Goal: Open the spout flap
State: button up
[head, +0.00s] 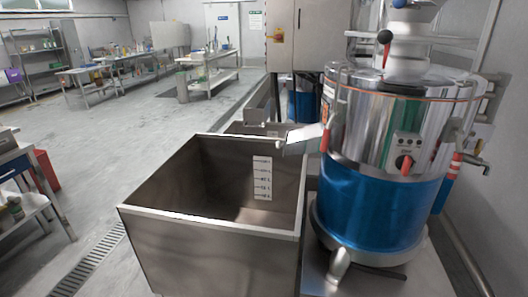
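The bean grinder is a large round machine with a shiny steel upper drum (365,125) and a blue lower body (370,205), standing at the right. A small grey spout (303,138) juts from its left side, over the right back part of the bin. A plate-like part that looks like the spout flap slopes down to the left there, with a small pale knob (278,145) at its outer end. At this size I cannot tell whether the flap is open or shut. My gripper is not in view.
An open steel bin (215,250) with a white level scale inside stands left of the grinder and looks empty. A red-handled clamp (325,138) is beside the spout. A control box (404,150) is on the drum's front. Open floor (100,150) lies to the left.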

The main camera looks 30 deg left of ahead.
aim_at(278, 144)
jog(key=u, duration=1.2)
jog(key=i, duration=0.35)
jog(key=u, duration=1)
